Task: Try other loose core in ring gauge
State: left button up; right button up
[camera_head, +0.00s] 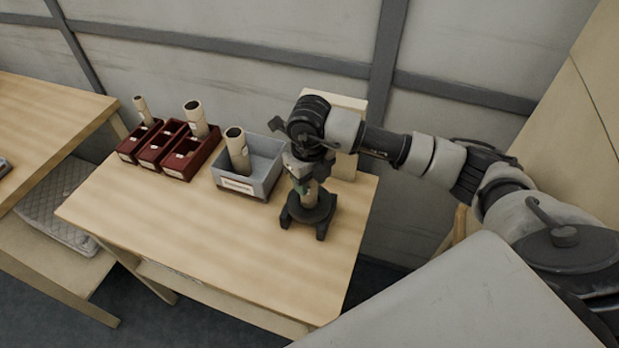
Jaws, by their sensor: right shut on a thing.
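The ring gauge (318,212) is a dark ring on short legs, standing at the right end of the table. My right gripper (303,184) is directly above it, pointing down and shut on a tan core (311,198). The core's lower end meets the ring's opening; I cannot tell how deep it sits. Other tan cores stand tilted in bins: a thin one (142,108) and a thicker one (196,118) in the dark red bins, and one (238,150) in the grey bin. My left gripper is out of view.
The dark red divided bins (173,172) and the labelled grey bin (262,168) line the table's back edge. A pale upright block (346,165) stands behind my right gripper. The table's front and middle (200,230) are clear. Another table stands at left.

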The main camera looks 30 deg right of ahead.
jog(key=shift+f+b, duration=0.4)
jog(key=shift+b, duration=0.05)
dwell(1.6)
jog(key=o, duration=1)
jog(key=shift+r, duration=0.1)
notch_tip(320, 180, up, 11)
jog(key=shift+f+b, duration=0.2)
jog(key=shift+b, duration=0.6)
jog(key=shift+a, duration=0.1)
